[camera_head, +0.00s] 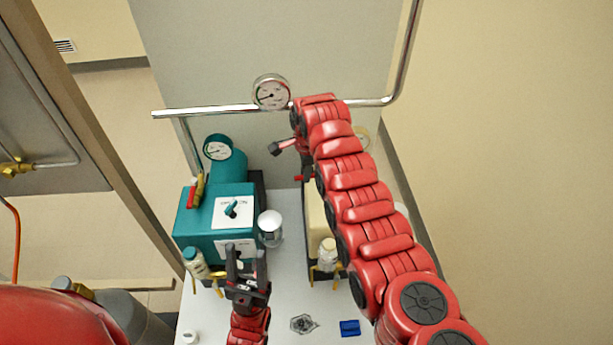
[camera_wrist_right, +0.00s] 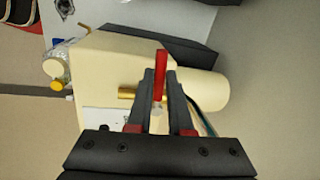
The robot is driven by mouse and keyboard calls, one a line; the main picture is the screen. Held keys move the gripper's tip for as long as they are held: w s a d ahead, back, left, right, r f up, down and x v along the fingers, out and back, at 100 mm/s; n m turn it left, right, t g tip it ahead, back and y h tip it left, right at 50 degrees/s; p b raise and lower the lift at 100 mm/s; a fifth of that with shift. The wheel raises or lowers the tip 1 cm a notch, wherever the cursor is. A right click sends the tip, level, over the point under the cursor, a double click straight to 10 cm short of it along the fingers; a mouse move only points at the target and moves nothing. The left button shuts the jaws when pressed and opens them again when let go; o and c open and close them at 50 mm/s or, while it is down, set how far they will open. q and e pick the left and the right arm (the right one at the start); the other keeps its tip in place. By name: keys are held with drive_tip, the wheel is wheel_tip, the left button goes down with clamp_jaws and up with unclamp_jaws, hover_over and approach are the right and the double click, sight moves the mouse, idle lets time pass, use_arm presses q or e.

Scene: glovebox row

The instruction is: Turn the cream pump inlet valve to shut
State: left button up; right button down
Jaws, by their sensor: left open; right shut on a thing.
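The cream pump (camera_head: 315,222) stands right of centre in the head view, largely hidden behind my right arm. In the right wrist view its cream body (camera_wrist_right: 110,65) fills the middle. Its inlet valve has a brass body (camera_wrist_right: 127,94) and a red lever (camera_wrist_right: 161,62). The lever lies across the line of the brass body. My right gripper (camera_wrist_right: 160,85) is shut on the red lever, which shows between its fingers. My left gripper (camera_head: 246,252) is open and empty, in front of the teal pump.
The teal pump (camera_head: 202,223) has a switch plate, a gauge (camera_head: 218,147) and its own red-handled valve (camera_head: 191,197). A round gauge (camera_head: 271,92) sits on the metal rail (camera_head: 215,111). A blue block (camera_head: 350,328) and a dark drain-like piece (camera_head: 303,324) lie on the white tabletop (camera_head: 285,295).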

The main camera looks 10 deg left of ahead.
drive_tip(key=shift+w+a+m+b, duration=0.25)
drive_tip(key=shift+w+m+b, duration=0.15)
drive_tip(key=shift+m+b, duration=0.3)
drive_tip(key=shift+w+r, duration=0.1)
drive_tip(key=shift+r, duration=0.05)
drive_tip(key=c, duration=0.8)
unclamp_jaws()
drive_tip(key=shift+c, duration=0.2)
drive_tip(key=shift+r+b, duration=0.4)
drive_tip(key=s+r+b, duration=0.3)
drive_tip(key=r, duration=1.3)
drive_tip(key=shift+s+d+b, duration=0.2)
drive_tip(key=shift+d+b, duration=0.15)
drive_tip(key=shift+d, duration=0.1)
